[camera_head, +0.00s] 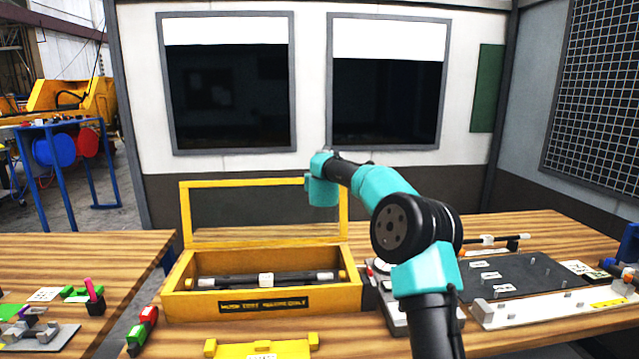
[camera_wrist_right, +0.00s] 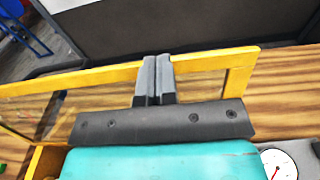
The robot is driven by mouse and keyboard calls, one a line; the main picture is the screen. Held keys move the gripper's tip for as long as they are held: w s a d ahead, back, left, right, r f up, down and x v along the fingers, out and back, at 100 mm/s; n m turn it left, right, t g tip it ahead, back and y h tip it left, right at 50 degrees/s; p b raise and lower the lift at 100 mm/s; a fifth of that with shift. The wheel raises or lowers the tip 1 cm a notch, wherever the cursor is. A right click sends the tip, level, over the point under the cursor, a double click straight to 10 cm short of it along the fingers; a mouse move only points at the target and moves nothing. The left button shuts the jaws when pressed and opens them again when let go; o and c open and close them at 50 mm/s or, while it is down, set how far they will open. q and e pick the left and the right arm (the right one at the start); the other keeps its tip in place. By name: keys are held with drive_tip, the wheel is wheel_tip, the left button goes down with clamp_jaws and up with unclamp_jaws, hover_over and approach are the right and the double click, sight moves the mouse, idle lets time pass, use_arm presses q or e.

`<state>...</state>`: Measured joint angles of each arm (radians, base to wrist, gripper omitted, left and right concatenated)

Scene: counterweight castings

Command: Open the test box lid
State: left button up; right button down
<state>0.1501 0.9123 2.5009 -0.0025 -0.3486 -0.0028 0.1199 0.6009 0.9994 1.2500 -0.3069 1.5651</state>
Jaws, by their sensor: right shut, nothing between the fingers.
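The yellow test box (camera_head: 180,305) stands on the wooden bench, with a dark nameplate on its front. Its yellow-framed clear lid (camera_head: 225,184) stands upright at the back edge, so the box is open. A black bar (camera_head: 230,282) with a white label lies inside. My right gripper (camera_wrist_right: 154,80) is shut and empty at the lid. In the right wrist view its fingertips overlap the lid's upper frame bar (camera_wrist_right: 205,62); I cannot tell whether they touch. In the head view the teal wrist hides the fingers and covers the lid's upper right. My left gripper is out of view.
A dial gauge (camera_wrist_right: 279,166) sits on a unit right of the box. A dark plate (camera_head: 510,275) with pegs lies farther right. A yellow fixture (camera_head: 262,349) is at the front edge. A red and green block (camera_head: 142,330) lies left. A gap separates the left table (camera_head: 90,245).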

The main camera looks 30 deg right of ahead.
drive_tip(key=v, duration=1.7)
drive_tip(key=shift+s, duration=0.1)
